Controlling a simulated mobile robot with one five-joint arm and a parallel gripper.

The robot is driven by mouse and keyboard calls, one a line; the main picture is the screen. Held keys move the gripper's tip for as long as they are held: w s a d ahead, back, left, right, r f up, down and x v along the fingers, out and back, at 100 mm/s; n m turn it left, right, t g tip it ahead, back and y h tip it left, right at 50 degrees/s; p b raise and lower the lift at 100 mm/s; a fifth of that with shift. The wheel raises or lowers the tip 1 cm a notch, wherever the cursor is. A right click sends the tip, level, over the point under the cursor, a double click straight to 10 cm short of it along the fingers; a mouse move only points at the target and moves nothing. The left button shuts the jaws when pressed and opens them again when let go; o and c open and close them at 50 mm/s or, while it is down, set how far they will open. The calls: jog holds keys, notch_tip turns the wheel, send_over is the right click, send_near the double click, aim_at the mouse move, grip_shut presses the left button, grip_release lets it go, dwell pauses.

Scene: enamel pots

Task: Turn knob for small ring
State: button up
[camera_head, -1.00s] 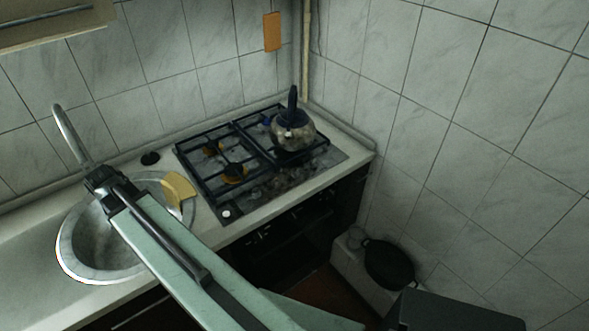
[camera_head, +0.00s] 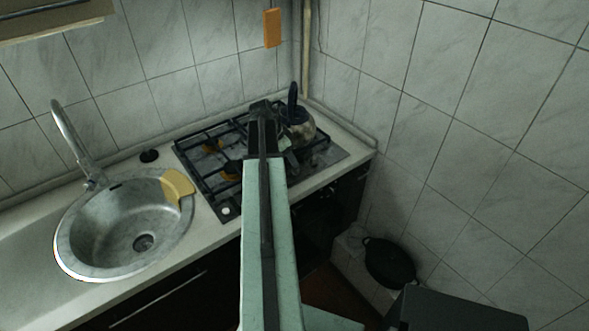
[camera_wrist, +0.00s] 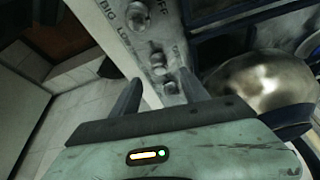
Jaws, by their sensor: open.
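The gas stove (camera_head: 190,162) stands in the worktop, with black grates. In the wrist view its pale control panel holds a round knob (camera_wrist: 138,16) at the top, with lettering like "BIG" and "OFF" beside it. A middle knob (camera_wrist: 157,61) and a lower knob (camera_wrist: 171,87) sit further down. I cannot read which one is marked for the small ring. My gripper (camera_wrist: 160,77) is open, its two dark fingers either side of the lower knobs; contact cannot be told. In the head view my gripper (camera_head: 264,106) is over the stove and my arm hides part of the panel.
A kettle (camera_head: 302,127) with a dark handle stands on the right of the stove; its shiny body (camera_wrist: 262,82) is close to my right finger. A sink (camera_head: 120,222) with a yellow cloth-like item (camera_head: 177,184) lies left. A black pan (camera_head: 388,262) is low at right.

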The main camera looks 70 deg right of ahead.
jog(key=b+x, duration=0.4)
jog(key=x, duration=0.2)
grip_shut()
jog(key=shift+a+n, duration=0.1)
jog(key=shift+n, duration=0.2)
jog(key=n, duration=0.2)
jog(key=n+t+h, duration=0.1)
jog(key=n, duration=0.1)
jog(key=shift+s+r+n+t, duration=0.1)
jog(key=shift+s+n+t, duration=0.05)
jog(key=shift+n+t, duration=1.25)
jog(key=shift+n, duration=1.4)
